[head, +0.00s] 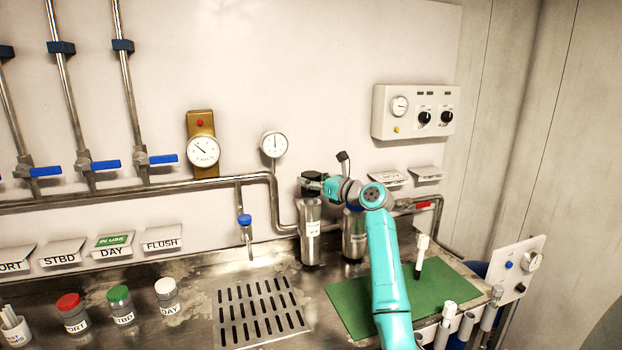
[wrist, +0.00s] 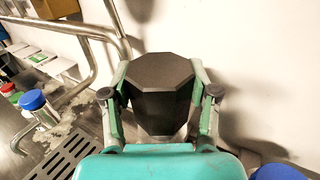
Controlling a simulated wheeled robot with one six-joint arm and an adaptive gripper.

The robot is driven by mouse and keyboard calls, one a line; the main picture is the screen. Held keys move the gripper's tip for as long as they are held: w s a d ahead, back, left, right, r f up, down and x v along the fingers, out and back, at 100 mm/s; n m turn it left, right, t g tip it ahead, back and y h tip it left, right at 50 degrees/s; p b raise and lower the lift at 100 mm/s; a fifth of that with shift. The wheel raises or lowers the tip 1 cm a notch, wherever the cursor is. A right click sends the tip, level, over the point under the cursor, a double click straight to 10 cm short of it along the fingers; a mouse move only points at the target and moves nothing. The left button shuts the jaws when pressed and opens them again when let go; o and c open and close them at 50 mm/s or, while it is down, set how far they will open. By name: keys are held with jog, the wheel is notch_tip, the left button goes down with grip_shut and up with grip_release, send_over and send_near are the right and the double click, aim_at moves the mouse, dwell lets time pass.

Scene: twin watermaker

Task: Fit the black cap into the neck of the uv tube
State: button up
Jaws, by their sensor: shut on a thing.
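The black cap (wrist: 160,85) is a dark, many-sided block between the two fingers of my gripper (wrist: 160,95) in the wrist view. The fingers press on its left and right sides. In the head view my gripper (head: 316,184) holds the black cap (head: 311,176) at the top of the left upright steel cylinder (head: 311,240), which has a white label and appears to be the uv tube. My gripper and the cap cover the neck, so I cannot tell whether the cap is seated in it or just above it.
A second steel cylinder (head: 354,240) with a blue top stands close on the right. A green mat (head: 450,288) with a white-and-black stick (head: 421,255) lies under my arm. A blue-topped tap (head: 245,225) and drain grate (head: 260,312) are left. Pipes run behind.

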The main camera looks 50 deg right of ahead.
jog(key=shift+f, duration=1.25)
jog(key=o, duration=1)
jog(key=shift+o, duration=0.2)
jog(key=s, duration=1.2)
jog(key=shift+a, duration=0.2)
